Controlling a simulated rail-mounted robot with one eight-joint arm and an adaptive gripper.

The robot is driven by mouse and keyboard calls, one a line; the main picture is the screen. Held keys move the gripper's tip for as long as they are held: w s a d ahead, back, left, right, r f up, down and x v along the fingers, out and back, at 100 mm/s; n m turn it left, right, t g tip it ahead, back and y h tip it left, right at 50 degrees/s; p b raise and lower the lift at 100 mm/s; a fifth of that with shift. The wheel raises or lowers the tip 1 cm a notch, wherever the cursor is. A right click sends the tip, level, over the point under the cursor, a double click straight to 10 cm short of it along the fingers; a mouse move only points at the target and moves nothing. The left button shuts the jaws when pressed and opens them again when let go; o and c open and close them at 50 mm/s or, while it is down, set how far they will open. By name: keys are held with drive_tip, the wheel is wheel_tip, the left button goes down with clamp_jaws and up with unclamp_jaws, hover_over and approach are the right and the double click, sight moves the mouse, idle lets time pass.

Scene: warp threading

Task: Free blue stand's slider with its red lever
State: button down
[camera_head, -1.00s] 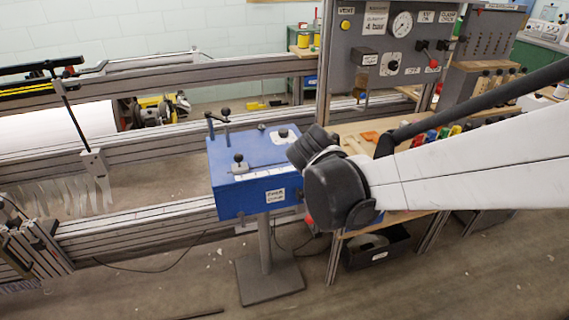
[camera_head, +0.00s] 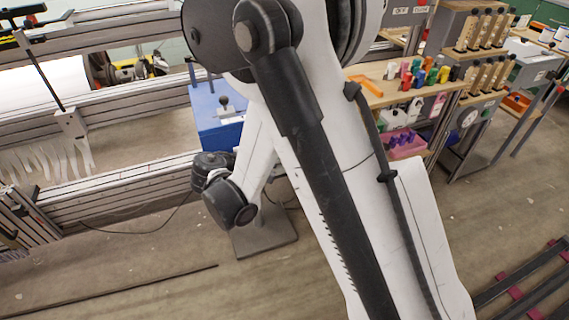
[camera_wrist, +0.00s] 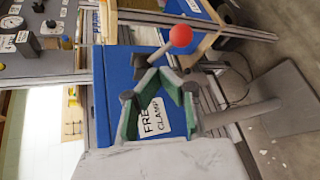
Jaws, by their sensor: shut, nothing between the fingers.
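The blue stand (camera_head: 212,117) is partly hidden behind my arm in the head view; a black-knobbed lever (camera_head: 223,101) shows on its top. In the wrist view the stand's blue side (camera_wrist: 118,70) is close, with a white label (camera_wrist: 155,118) reading "FREE CLAMP". The red ball of the red lever (camera_wrist: 181,36) sticks out just beyond my gripper. My gripper (camera_wrist: 160,76) is shut and empty, its green-lined fingers in front of the label and apart from the red ball. The slider cannot be made out, and the head view does not clearly show the fingers.
Metal frame rails (camera_head: 130,183) run along the left. The stand's foot plate (camera_head: 264,238) is on the floor. A wooden bench (camera_head: 380,95) with coloured bottles is to the right. In the wrist view a gauge panel (camera_wrist: 30,45) is at the upper left. Floor in front is open.

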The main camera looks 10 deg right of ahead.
drive_tip(key=a+f+n+t+h+b, duration=0.1)
drive_tip(key=a+f, duration=0.3)
drive_tip(key=f, duration=0.1)
drive_tip(key=shift+s+a+f, duration=0.2)
drive_tip(key=shift+s+a, duration=0.2)
drive_tip(key=shift+w+d, duration=0.1)
drive_tip(key=shift+d, duration=0.05)
drive_tip(key=w+d+b, duration=0.2)
drive_tip(key=d+b, duration=0.2)
drive_tip(key=d, duration=0.5)
drive_tip(key=shift+f, duration=0.2)
drive_tip(key=shift+w, duration=0.1)
drive_tip(key=shift+a+r, duration=0.1)
drive_tip(key=shift+a, duration=0.05)
